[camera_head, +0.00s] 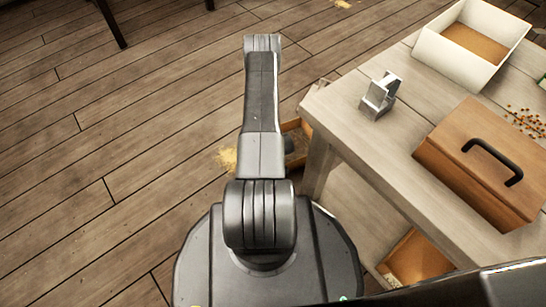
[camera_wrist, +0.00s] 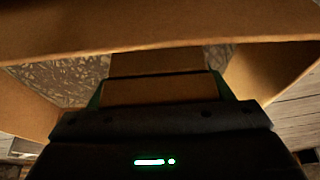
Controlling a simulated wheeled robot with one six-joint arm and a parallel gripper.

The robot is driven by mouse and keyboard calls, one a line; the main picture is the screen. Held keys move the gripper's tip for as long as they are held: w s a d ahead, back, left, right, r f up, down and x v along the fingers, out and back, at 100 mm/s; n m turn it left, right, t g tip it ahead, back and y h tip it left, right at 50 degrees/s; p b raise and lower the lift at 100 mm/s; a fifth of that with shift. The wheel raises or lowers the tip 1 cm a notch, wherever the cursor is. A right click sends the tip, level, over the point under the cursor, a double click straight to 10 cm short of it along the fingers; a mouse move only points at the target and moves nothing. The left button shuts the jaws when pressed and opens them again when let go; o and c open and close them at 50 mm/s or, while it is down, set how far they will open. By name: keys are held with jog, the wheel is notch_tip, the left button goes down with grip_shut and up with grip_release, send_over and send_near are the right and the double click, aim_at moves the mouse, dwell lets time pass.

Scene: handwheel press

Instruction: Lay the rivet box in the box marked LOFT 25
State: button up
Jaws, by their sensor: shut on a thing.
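In the wrist view my gripper (camera_wrist: 162,84) is shut on a small brown block-like thing, which I take for the rivet box (camera_wrist: 155,91). Only part of it shows above the dark gripper body. Around it is a brown cardboard box (camera_wrist: 150,36), with walls on the far side, left and right. Crinkled grey material shows inside it at the left. The held box is over or within this opening; I cannot tell if it touches the bottom. No LOFT 25 marking is readable. In the head view my arm hides the gripper; part of an open box (camera_head: 297,130) shows beside the arm.
A wooden table (camera_head: 345,130) stands at the right. On it are a metal bracket (camera_head: 380,96), a handled brown box (camera_head: 470,150), a white bin (camera_head: 455,55) and scattered brown bits (camera_head: 524,121). Another open box (camera_head: 418,258) is under the table. Floor at the left is clear.

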jog(key=shift+f, duration=0.15)
jog(key=o, duration=1.4)
jog(key=shift+c, duration=0.2)
jog(key=shift+r, duration=0.5)
jog(key=p+v, duration=0.4)
jog(key=v, duration=0.7)
jog(key=shift+r, duration=0.2)
jog(key=shift+f, duration=0.1)
